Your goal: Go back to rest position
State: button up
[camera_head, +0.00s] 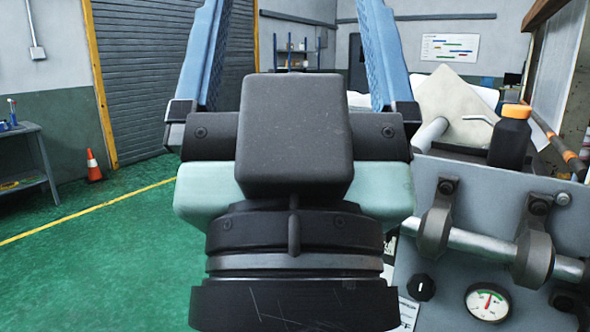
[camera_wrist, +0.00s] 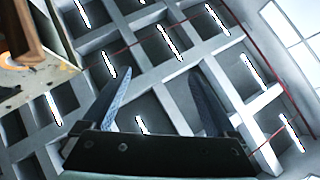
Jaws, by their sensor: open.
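My gripper (camera_head: 292,55) is raised close in front of the head camera and fills the middle of that view. Its two blue fingers point up and stand wide apart, with nothing between them. In the wrist view my gripper (camera_wrist: 160,98) is also open and empty, pointing up at the ceiling (camera_wrist: 185,65) with its lit strips. The dark block and wrist parts hide much of the floor and the room behind.
A grey machine panel (camera_head: 447,284) with a round bar and a gauge (camera_head: 488,302) stands close at the right. A black bottle with an orange cap (camera_head: 511,137) stands on it. Green floor (camera_head: 110,260) is clear at the left; an orange cone (camera_head: 94,166) stands beside a bench (camera_head: 30,160).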

notch_tip(320, 180, up, 14)
jog(key=p, duration=1.1)
jog(key=shift+f, duration=0.25)
